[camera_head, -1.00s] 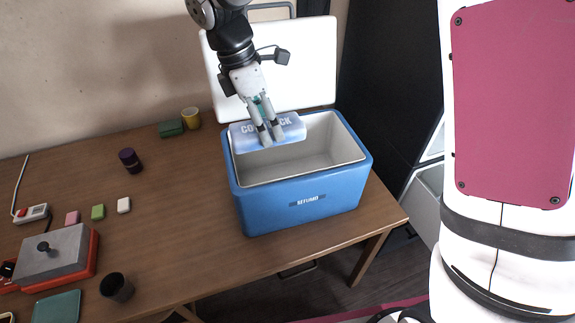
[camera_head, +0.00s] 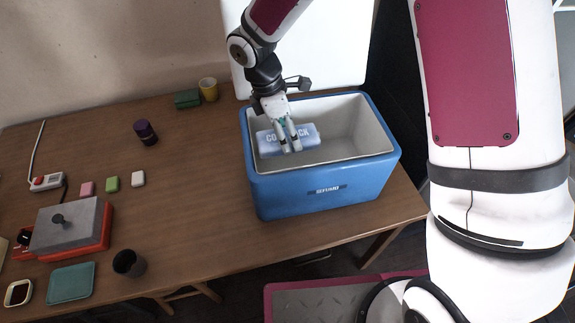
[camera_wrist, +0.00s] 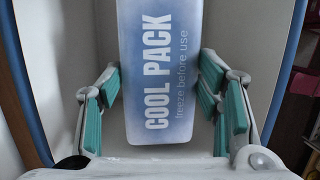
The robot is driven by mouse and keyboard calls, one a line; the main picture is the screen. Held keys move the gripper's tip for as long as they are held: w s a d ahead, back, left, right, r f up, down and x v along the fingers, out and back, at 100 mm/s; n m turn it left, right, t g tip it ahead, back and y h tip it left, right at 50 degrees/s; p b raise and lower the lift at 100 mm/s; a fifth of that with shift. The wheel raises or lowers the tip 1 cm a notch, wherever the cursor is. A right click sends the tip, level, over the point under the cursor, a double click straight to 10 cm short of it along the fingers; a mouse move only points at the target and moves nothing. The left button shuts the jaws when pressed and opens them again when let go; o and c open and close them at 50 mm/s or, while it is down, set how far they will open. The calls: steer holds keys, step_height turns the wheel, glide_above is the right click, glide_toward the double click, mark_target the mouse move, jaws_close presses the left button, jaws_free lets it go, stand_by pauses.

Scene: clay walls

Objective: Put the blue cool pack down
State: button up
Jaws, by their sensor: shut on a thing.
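The blue cool pack (camera_head: 307,138) is a pale blue block with white lettering, held inside the open blue cooler box (camera_head: 325,189) near its left end. My gripper (camera_head: 291,147) reaches down into the box and is shut on the pack. In the wrist view the cool pack (camera_wrist: 160,75) lies between the teal finger pads of my gripper (camera_wrist: 160,110), with the box's pale inner walls around it. I cannot tell whether the pack touches the box floor.
The box's white lid (camera_head: 335,50) stands open behind it. The right part of the box interior (camera_head: 350,125) is empty. On the wooden table (camera_head: 195,200) to the left are a purple jar (camera_head: 146,133), a yellow mug (camera_head: 208,89), a green box (camera_head: 187,99) and a dark cup (camera_head: 128,263).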

step_height(320, 180, down, 14)
steer(key=shift+r, duration=0.1)
stand_by(0.4)
steer(key=o, duration=1.7)
